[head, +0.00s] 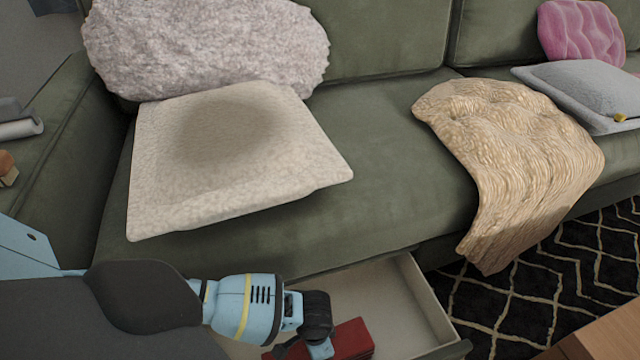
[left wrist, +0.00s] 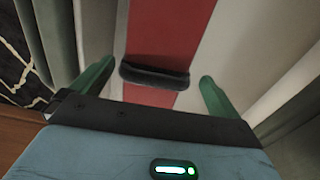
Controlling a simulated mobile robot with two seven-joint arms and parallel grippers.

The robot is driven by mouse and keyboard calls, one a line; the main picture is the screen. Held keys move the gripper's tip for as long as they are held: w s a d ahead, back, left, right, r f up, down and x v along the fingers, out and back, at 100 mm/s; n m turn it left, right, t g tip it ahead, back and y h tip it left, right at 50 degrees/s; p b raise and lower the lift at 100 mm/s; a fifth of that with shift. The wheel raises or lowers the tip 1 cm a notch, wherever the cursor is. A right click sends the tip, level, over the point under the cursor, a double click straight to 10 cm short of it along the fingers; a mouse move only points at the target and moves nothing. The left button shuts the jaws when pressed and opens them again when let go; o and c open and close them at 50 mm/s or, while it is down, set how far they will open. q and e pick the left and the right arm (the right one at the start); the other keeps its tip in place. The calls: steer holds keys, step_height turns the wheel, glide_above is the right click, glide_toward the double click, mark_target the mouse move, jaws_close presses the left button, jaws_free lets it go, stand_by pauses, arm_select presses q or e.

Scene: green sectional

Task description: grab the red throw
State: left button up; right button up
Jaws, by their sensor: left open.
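The red throw (head: 350,340) looks like a flat, folded red block lying in an open, pale drawer under the sofa. It also shows in the left wrist view as a red strip (left wrist: 168,35) running between my fingers. My left gripper (head: 312,350) is over the drawer, at the near-left part of the throw, and partly cut off by the frame's bottom edge. In the left wrist view its two green fingers (left wrist: 156,74) are apart, one on each side of the red strip. A dark bar (left wrist: 155,76) crosses the strip. Whether the fingers touch the throw is unclear. My right gripper is out of view.
The drawer's wall (head: 425,295) rises right of the throw. The green sofa (head: 400,200) stands directly above and behind. It holds a cream cushion (head: 230,160), a shaggy pillow (head: 205,45) and a tan throw (head: 515,150). A dark patterned rug (head: 570,265) and wooden furniture (head: 605,335) lie right.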

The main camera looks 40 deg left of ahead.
arm_select(q)
steer(key=shift+w+d+f+b, duration=0.15)
steer(key=shift+d+f+b, duration=0.05)
steer(key=shift+f+b, duration=0.8)
steer(key=shift+w+d+f+b, duration=0.2)
steer(key=shift+f+b, duration=0.5)
steer(key=shift+f, duration=0.9)
steer(key=shift+r, duration=0.1)
steer(key=c, duration=1.1)
steer(key=shift+r, duration=0.5)
step_height(320, 180, up, 8)
steer(key=p, duration=0.5)
steer(key=shift+r, duration=0.5)
